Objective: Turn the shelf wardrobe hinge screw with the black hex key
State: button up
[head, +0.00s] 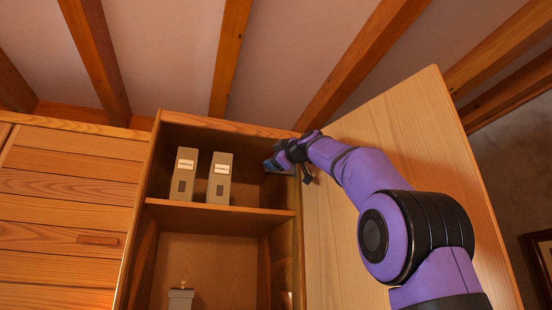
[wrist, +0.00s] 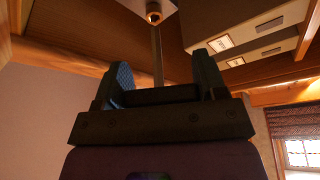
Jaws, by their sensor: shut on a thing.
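In the wrist view the black hex key (wrist: 157,58) is a thin dark shaft between the fingers of my gripper (wrist: 162,72). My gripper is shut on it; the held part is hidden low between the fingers. The shaft points up to a round, copper-lit hinge screw (wrist: 153,17) on a pale grey hinge plate (wrist: 168,6). The tip looks at or very near the screw; I cannot tell whether it is seated. In the head view my gripper (head: 279,163) is inside the open wardrobe (head: 222,216), at its upper right by the door side. The key and screw cannot be made out there.
The open wooden door (head: 402,130) stands to the right, close to my arm. Two grey-beige file boxes (head: 185,178) with labels stand on the upper shelf, left of my gripper. A grey object (head: 181,299) stands lower down. Ceiling beams (head: 231,55) run overhead.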

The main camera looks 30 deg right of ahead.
jog(key=shift+w+d, duration=0.3)
jog(key=shift+w, duration=0.6)
dwell(0.7)
jog(key=m+h, duration=0.1)
jog(key=m, duration=0.2)
jog(key=m+t+h, duration=0.1)
jog(key=m+h, duration=0.1)
jog(key=m, duration=0.2)
jog(key=shift+r+t, duration=0.1)
jog(key=shift+t, duration=0.2)
jog(key=shift+d+m+h, duration=0.1)
jog(key=shift+m+h, duration=0.55)
jog(key=shift+m, duration=0.85)
jog(key=shift+d+m+h, duration=0.1)
jog(key=shift+m+h, duration=0.55)
jog(key=shift+m, duration=0.85)
jog(key=shift+m+h, duration=0.8)
jog(key=shift+m, duration=0.3)
jog(key=shift+d+m+g+h, duration=0.1)
jog(key=shift+m+g+h, duration=0.25)
jog(key=shift+m, duration=0.65)
jog(key=shift+m+g+h, duration=0.15)
jog(key=shift+m+h, duration=0.4)
jog(key=shift+m, duration=0.45)
